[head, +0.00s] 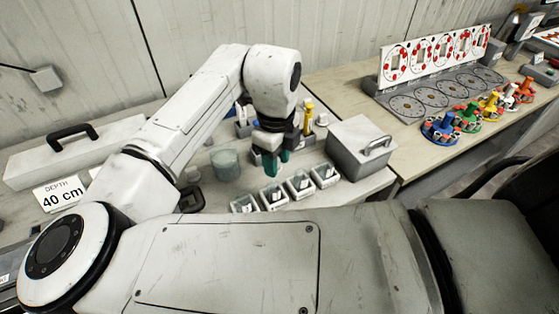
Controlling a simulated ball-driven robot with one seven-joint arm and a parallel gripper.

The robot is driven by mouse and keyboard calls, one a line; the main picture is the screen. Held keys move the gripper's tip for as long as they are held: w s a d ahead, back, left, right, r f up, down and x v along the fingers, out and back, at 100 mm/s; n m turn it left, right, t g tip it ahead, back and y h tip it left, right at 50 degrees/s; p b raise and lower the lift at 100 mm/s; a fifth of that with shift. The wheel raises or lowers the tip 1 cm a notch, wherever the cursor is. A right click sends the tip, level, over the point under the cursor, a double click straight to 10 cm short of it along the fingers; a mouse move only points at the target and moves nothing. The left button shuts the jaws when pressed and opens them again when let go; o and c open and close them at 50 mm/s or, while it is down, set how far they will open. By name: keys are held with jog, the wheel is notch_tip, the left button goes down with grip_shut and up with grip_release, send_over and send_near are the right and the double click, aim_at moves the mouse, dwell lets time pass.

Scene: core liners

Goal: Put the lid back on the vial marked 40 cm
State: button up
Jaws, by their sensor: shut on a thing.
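A white sign (61,194) reading "DEPTH 40 cm" stands at the left of the bench. My gripper (276,162), with teal fingertips, points down over the middle of the bench. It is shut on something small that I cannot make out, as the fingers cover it. Just in front of it is a row of several small pale holders with dark insides, the leftmost one (245,204) and the rightmost one (325,175) among them. Small white pieces stand in them. Marks on single vials are too small to read, so I cannot tell the 40 cm vial or its lid.
A clear beaker (226,164) stands left of my gripper. A grey box with a handle (360,149) stands close on its right. A yellow-topped item (308,118) is behind. A long white case (75,150) lies at left. A dial board (436,60) and coloured knobbed pieces (467,117) fill the right bench.

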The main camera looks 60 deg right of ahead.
jog(key=shift+f+b, duration=1.85)
jog(key=shift+f, duration=0.45)
jog(key=shift+f+b, duration=0.45)
jog(key=shift+f, duration=0.4)
jog(key=shift+f, duration=0.15)
dwell(0.5)
jog(key=o, duration=1.6)
jog(key=shift+c, duration=0.2)
jog(key=shift+p, duration=0.4)
jog(key=shift+r+p, duration=2.7)
jog(key=shift+r, duration=0.85)
jog(key=shift+c, duration=0.4)
